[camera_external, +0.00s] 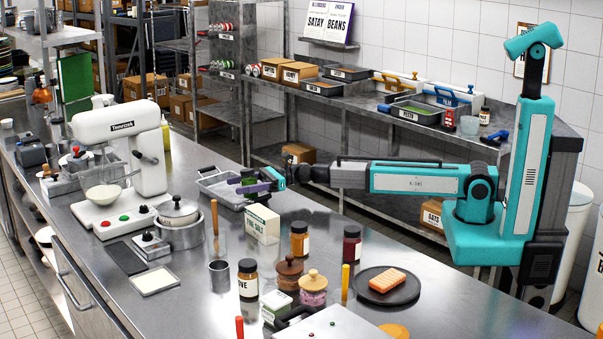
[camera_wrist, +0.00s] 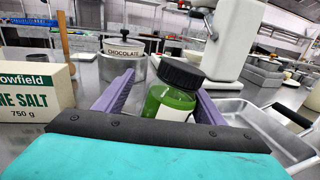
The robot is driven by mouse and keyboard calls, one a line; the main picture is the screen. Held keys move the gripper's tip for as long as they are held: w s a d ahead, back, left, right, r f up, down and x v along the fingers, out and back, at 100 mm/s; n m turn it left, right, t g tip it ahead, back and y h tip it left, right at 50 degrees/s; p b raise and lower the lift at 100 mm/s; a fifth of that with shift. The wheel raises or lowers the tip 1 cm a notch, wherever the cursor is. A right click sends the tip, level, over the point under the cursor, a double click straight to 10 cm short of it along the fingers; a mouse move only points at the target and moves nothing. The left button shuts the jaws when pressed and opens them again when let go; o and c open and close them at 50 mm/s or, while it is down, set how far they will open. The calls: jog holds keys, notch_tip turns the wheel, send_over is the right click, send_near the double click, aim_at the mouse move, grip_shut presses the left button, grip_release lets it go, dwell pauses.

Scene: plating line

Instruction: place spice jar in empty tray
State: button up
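A spice jar (camera_wrist: 171,100) with green contents, a black lid and a pale label is between the purple fingers of my gripper (camera_wrist: 165,98) in the wrist view. The fingers appear shut on it, and it leans a little in that view. Its lower part is hidden behind my gripper. In the external view my gripper (camera_external: 251,185) is low over the counter, beside and partly in front of a shallow metal tray (camera_external: 207,182). The tray (camera_wrist: 237,107) also shows right of the jar in the wrist view. Its visible inside looks bare.
A salt box (camera_external: 262,223) stands close in front of my gripper. A stand mixer (camera_external: 122,140) and a lidded pot (camera_external: 180,232) are to the left. Several jars, including a clove jar (camera_external: 248,279), and a plate with salmon (camera_external: 387,287) occupy the nearer counter.

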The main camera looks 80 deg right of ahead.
jog(key=shift+r, duration=0.15)
jog(key=shift+r+p, duration=0.15)
jog(key=shift+p, duration=0.15)
jog(key=shift+s+d, duration=0.15)
jog(key=shift+s, duration=0.2)
jog(key=b+v, duration=0.2)
jog(key=v, duration=0.9)
jog(key=shift+s+b, duration=0.1)
jog(key=shift+b, duration=0.3)
jog(key=shift+d, duration=0.1)
